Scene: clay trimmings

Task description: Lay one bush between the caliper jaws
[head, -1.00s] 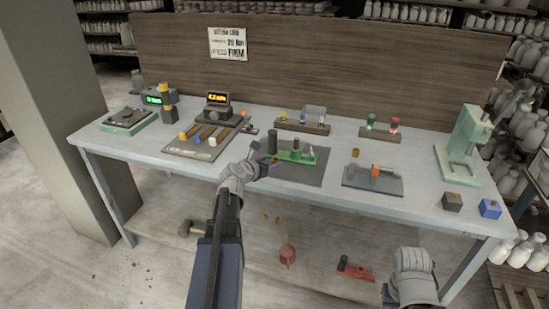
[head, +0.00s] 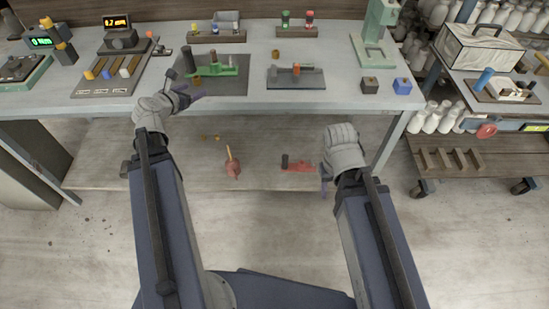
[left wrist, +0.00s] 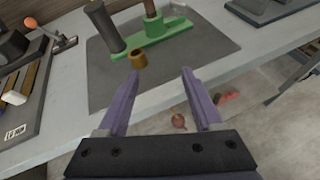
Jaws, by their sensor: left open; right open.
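A brass bush (head: 196,80) stands on the dark mat (head: 228,88) in front of the green fixture (head: 222,71); the left wrist view shows it (left wrist: 137,59) as a hollow ring. My left gripper (head: 186,95) is open and empty at the mat's front left; in the wrist view its fingertips (left wrist: 160,73) are just short of the bush, which lies beyond the left finger. A second small brass piece (head: 270,57) stands right of the mat. My right gripper (head: 325,184) is open and empty before the table. I cannot tell which item is the caliper.
A dark cylinder (head: 188,60) stands beside the green fixture. A grey plate with an orange block (head: 296,77) lies to the right. A cart (head: 530,95) stands at far right.

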